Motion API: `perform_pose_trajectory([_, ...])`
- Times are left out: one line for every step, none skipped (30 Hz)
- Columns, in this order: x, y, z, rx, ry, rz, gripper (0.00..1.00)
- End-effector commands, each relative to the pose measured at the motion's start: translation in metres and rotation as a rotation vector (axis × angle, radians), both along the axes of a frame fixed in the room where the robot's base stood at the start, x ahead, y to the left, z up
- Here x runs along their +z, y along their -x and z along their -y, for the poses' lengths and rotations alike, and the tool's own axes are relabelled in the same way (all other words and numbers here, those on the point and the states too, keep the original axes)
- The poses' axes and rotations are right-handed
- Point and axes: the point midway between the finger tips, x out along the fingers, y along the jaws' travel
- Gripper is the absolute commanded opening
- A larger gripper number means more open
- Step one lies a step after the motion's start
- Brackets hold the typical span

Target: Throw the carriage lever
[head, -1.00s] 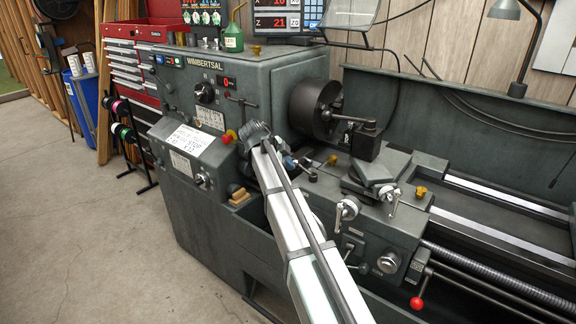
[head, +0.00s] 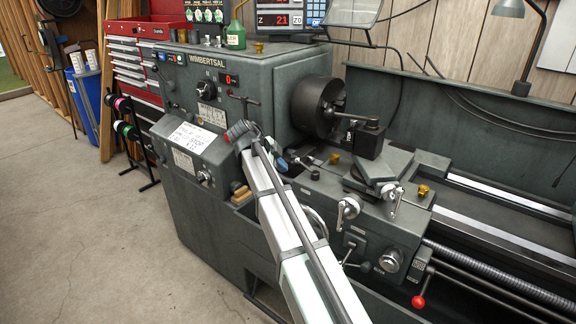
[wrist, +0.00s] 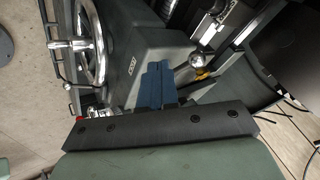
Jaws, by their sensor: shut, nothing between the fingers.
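The lathe's carriage (head: 375,215) carries a handwheel and several levers. A red-knobbed lever (head: 418,302) hangs at the right end of its apron, and a dark-knobbed lever (head: 364,267) sits on the apron's front. I cannot tell which is the carriage lever. My gripper (head: 282,164) is left of the carriage, below the chuck, partly hidden by my arm. In the wrist view its blue fingers (wrist: 156,84) are shut and empty in front of a grey housing. A ball-ended lever (wrist: 196,61) stands right of the fingertips, apart from them in the picture.
A chrome handwheel (wrist: 87,45) is at upper left in the wrist view. The chuck (head: 318,106) and tool post (head: 368,140) stand behind the gripper, with the headstock (head: 240,90) to the left. The floor (head: 80,230) at front left is clear.

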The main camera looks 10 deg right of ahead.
Motion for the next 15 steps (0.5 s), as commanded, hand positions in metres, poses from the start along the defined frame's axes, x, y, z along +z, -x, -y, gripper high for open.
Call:
perform_pose_trajectory([0.009, 0.001, -0.007, 0.001, 0.0, 0.002, 0.0])
perform_pose_trajectory([0.013, 0.002, -0.011, 0.001, 0.0, 0.002, 0.0])
perform_pose_trajectory([0.019, 0.003, -0.016, 0.001, -0.001, 0.001, 0.0])
perform_pose_trajectory([0.023, 0.005, -0.019, 0.001, -0.001, 0.001, 0.0])
perform_pose_trajectory([0.027, 0.005, -0.023, 0.002, 0.0, 0.0, 0.0])
perform_pose_trajectory([0.032, 0.007, -0.026, 0.001, -0.001, 0.001, 0.0])
perform_pose_trajectory([0.036, 0.008, -0.029, 0.0, 0.0, 0.0, 0.0])
perform_pose_trajectory([0.039, 0.009, -0.031, 0.0, 0.0, 0.0, 0.0])
perform_pose_trajectory([0.043, 0.01, -0.035, 0.0, 0.0, 0.0, 0.0])
perform_pose_trajectory([0.046, 0.01, -0.037, 0.0, 0.0, 0.0, 0.0])
perform_pose_trajectory([0.048, 0.011, -0.039, 0.0, 0.0, 0.0, 0.0])
perform_pose_trajectory([0.051, 0.012, -0.041, 0.0, 0.0, -0.001, 0.0])
perform_pose_trajectory([0.052, 0.013, -0.042, 0.0, 0.0, -0.001, 0.0])
perform_pose_trajectory([0.054, 0.013, -0.043, 0.0, 0.001, -0.001, 0.0])
perform_pose_trajectory([0.055, 0.014, -0.045, -0.001, 0.0, -0.002, 0.0])
